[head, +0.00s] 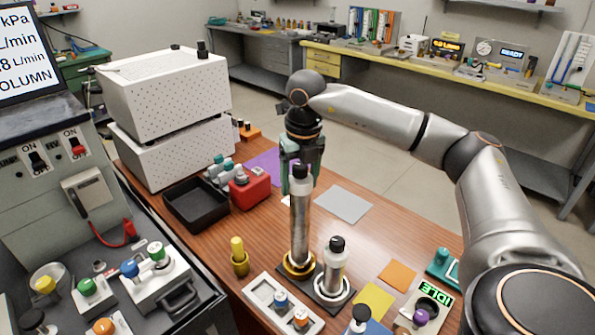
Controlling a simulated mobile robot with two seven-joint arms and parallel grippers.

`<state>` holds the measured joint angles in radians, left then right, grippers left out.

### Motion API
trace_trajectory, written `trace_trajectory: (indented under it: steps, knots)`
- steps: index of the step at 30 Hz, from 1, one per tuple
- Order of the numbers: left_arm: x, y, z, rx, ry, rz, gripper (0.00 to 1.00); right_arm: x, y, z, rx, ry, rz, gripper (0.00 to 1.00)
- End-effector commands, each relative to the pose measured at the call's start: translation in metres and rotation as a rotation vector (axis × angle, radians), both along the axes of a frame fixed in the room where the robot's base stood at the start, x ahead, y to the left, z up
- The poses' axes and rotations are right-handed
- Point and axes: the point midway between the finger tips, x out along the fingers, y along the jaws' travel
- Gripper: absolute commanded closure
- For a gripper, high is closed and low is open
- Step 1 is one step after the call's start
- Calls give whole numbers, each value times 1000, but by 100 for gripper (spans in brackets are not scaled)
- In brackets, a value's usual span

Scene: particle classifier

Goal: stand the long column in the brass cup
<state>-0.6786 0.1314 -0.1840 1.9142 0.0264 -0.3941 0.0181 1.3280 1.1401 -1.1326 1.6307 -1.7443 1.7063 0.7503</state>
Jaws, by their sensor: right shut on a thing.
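The long column (300,225), a tall silver cylinder with a black cap, stands upright near the middle of the head view. Its lower end is within the ring of the brass cup (299,270) on a dark base plate; I cannot tell whether it is fully down. My right gripper (300,180) comes from above and is shut on the column's top end, around the black cap. A shorter silver column (334,265) with a black cap stands beside it in a pale ring on the same plate. My left gripper is out of view.
A yellow peg (239,257) stands left of the cup. A white tray with knobs (262,295) lies in front. A black tray (197,222), a red box (250,190) and white perforated boxes (165,95) are at left. A grey mat (343,204) lies bare at right.

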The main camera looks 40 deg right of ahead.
Motion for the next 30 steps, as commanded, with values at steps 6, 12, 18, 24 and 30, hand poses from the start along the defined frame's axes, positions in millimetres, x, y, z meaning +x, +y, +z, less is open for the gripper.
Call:
trace_trajectory:
  steps: [6,12,18,24,30]
  knots:
    - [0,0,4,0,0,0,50,1,0,-11,1,-11,-2,100]
    - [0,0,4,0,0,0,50,2,0,-12,1,-11,-2,100]
    - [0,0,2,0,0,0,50,0,0,-17,0,-2,-1,27]
    - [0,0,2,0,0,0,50,0,0,-17,0,-2,-1,4]
    - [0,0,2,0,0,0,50,0,0,-17,0,-2,-1,1]
